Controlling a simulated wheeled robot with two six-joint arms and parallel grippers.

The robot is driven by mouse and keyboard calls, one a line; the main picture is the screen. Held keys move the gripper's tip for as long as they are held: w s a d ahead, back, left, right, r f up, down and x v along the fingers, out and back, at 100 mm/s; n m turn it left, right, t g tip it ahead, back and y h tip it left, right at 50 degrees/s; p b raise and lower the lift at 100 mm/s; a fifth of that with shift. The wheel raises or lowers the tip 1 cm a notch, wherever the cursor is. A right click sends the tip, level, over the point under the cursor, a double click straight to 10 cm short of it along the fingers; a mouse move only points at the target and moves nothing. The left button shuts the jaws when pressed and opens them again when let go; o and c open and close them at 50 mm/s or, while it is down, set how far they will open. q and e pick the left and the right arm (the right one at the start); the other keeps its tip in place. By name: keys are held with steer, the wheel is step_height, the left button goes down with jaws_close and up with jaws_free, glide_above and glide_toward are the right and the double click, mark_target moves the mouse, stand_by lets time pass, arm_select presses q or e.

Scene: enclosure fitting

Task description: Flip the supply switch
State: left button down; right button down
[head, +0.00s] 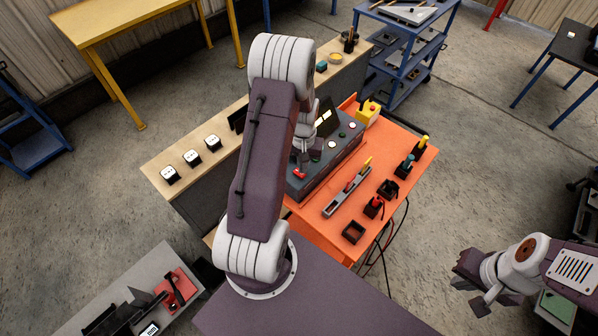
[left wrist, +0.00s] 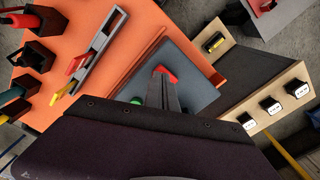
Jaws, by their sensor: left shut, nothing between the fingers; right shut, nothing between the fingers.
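The grey control box (head: 325,158) stands on the orange bench, with several buttons and lamps on its sloped top. A red switch lever (head: 299,174) sits at its near left end. It also shows in the left wrist view (left wrist: 166,73), just beyond my fingertips. My left gripper (head: 301,162) is shut and empty, pointing down at the box right beside the red lever; I cannot tell whether it touches. My left arm hides the box's left end. A green button (left wrist: 136,101) shows beside the fingers. My right gripper (head: 468,288) is shut and empty, off the bench at lower right.
The orange bench (head: 395,170) also holds a grey rail (head: 346,192) with red and yellow handled pieces, several dark holders with coloured handles, and a yellow box with a red button (head: 368,113). A wooden shelf with white sockets (head: 192,157) runs behind at left.

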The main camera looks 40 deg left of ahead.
arm_select(q)
steer(key=shift+f+b, duration=0.7)
steer(key=shift+f, duration=0.25)
stand_by(0.3)
step_height(320, 180, up, 7)
steer(key=p, duration=0.6)
steer(key=shift+r, duration=0.1)
stand_by(0.3)
